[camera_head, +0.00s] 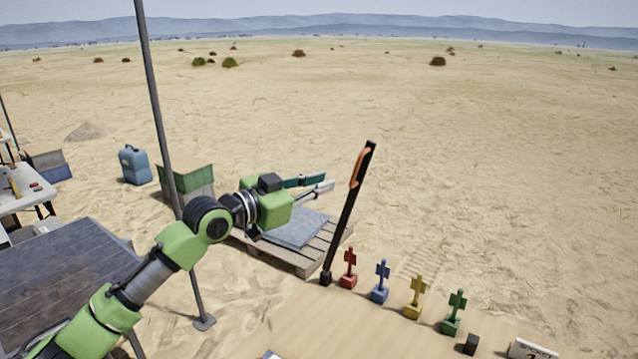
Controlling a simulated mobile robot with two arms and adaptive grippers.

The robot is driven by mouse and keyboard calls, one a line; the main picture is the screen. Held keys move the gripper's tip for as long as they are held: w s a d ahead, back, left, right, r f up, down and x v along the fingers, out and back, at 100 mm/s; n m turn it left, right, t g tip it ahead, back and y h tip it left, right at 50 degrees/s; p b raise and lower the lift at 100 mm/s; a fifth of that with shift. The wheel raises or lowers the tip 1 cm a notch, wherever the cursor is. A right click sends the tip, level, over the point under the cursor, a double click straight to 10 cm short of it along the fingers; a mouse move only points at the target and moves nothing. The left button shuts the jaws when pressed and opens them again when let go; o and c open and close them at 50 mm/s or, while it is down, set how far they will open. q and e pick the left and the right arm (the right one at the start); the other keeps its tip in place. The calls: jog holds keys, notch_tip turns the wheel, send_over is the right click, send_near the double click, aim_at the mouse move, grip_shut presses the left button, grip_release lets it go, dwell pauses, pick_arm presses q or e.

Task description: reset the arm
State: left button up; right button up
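My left arm comes in from the lower left, and its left gripper (322,183) is held out in the air above the ground behind the sand-coloured table (300,325). Its two fingers, one with a teal inner side and one grey, are spread apart with nothing seen between them. The gripper is to the left of a tall black tool with an orange part (359,167), apart from it in the picture. My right arm and gripper do not show.
Red (349,268), blue (381,281), yellow (415,297) and green (455,313) figures stand in a row on the table. A pallet (280,253), a thin pole (160,120), a dark-topped table (60,275) and a blue jug (134,165) are beyond. Open sand lies to the right.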

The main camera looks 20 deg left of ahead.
pick_arm(q)
jog(key=s+d+f+g+y, duration=0.1)
jog(key=s+d+f+g, duration=0.15)
jog(key=s+f, duration=0.45)
jog(key=s+d+f+n+g+y, duration=0.1)
jog(key=s+d+f, duration=0.25)
jog(key=f, duration=0.75)
jog(key=s+d+f+g, duration=0.25)
jog(key=s+f, duration=0.35)
jog(key=f, duration=0.3)
jog(key=s+a+f+n+g+y, duration=0.25)
jog(key=s+f, duration=0.25)
jog(key=s, duration=0.4)
jog(key=s+a+f+n+g+y, duration=0.1)
jog(key=s+a+f+n+y, duration=0.2)
jog(key=s, duration=0.7)
jog(key=s+a+f+n+g+y, duration=0.1)
jog(key=s+a+f+g, duration=0.15)
jog(key=s+f, duration=0.5)
jog(key=s+f+g, duration=0.1)
jog(key=s+f, duration=0.2)
jog(key=f, duration=2.2)
jog(key=s+a+f+g, duration=0.1)
jog(key=s+a+f, duration=0.2)
jog(key=s+f, duration=1.2)
jog(key=shift+s+m, duration=0.45)
jog(key=shift+s, duration=0.5)
